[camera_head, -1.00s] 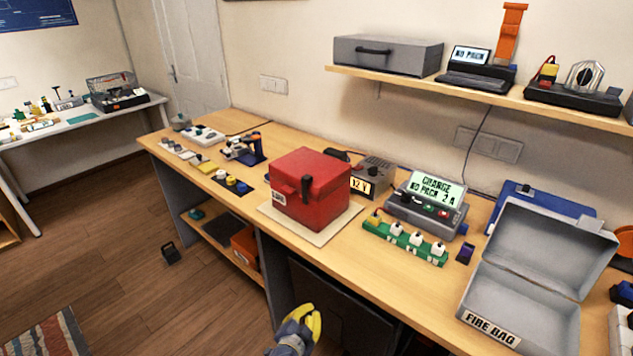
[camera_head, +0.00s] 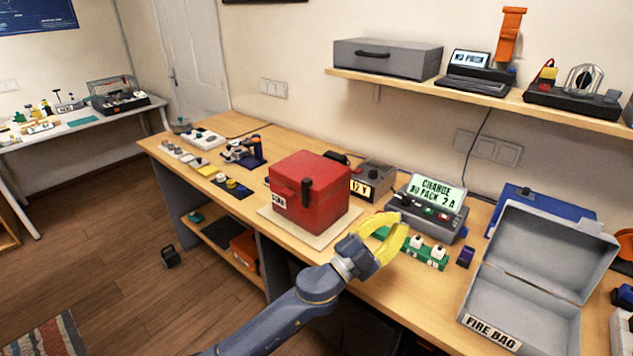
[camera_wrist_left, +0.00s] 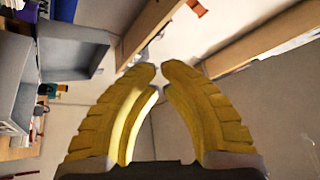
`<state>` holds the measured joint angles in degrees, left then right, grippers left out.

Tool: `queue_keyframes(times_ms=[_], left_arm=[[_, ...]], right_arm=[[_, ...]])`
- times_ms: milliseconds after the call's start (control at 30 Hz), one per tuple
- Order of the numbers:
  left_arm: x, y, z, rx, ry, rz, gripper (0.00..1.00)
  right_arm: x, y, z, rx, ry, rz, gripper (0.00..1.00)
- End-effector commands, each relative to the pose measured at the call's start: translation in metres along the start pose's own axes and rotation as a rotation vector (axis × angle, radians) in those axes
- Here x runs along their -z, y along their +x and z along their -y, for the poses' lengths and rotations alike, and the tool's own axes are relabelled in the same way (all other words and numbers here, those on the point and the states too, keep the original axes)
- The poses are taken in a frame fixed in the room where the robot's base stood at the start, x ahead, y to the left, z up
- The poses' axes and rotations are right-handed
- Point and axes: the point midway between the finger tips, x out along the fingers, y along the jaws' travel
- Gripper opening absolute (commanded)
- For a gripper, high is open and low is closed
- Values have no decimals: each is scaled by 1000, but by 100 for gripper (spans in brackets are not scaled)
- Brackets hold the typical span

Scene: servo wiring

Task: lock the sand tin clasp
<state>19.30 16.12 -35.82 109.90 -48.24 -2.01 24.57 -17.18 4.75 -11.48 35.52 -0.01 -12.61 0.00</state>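The red tin (camera_head: 322,200) sits closed-looking on a pale mat (camera_head: 270,212) in the middle of the bench. A dark clasp (camera_head: 307,192) stands upright on its front face; I cannot tell whether it is latched. My left gripper (camera_head: 394,228), with yellow fingers, is to the right of the tin and in front of the green strip, apart from the tin. In the left wrist view its fingers (camera_wrist_left: 161,76) curve toward each other with a small gap between the tips and nothing held. My right gripper is not in view.
A charger with a lit screen (camera_head: 428,205) stands behind my left gripper. A green strip with white plugs (camera_head: 428,253) is partly hidden by it. An open grey fire bag box (camera_head: 530,275) is at right. A shelf (camera_head: 480,90) hangs above the bench.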

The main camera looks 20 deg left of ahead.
Motion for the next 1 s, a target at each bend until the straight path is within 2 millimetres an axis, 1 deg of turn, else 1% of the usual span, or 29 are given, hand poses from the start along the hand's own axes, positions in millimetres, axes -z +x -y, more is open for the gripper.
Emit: queue_keyframes(times_ms=[33,100,200,300,367,433,500,567,667,767,800,867,900,967,1000], left_arm=[[12,17,-3,-55,21,-82,0],[28,34,-14,-147,38,-191,0],[44,50,-31,-303,65,-320,0],[49,57,-47,-480,93,-413,0],[46,58,-54,-594,111,-447,0],[40,57,-58,-732,130,-470,0],[27,54,-59,-875,149,-467,0],[15,50,-55,-996,162,-447,0],[-11,40,-38,-1194,177,-371,0],[-38,31,-7,-1373,182,-247,0],[-49,27,8,-1437,179,-184,0],[-63,20,34,-1522,169,-81,0],[-71,16,53,-1570,159,-8,0],[-80,10,82,-1629,141,105,0],[-85,6,101,-1659,125,180,0]], right_arm=[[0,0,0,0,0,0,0],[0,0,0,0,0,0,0],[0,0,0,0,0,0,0],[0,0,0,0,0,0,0],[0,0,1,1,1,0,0],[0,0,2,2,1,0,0],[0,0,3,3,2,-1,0],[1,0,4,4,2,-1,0],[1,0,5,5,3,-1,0],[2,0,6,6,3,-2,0],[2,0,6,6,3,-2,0],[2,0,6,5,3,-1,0],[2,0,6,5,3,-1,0],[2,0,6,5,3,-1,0],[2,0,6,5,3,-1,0]])
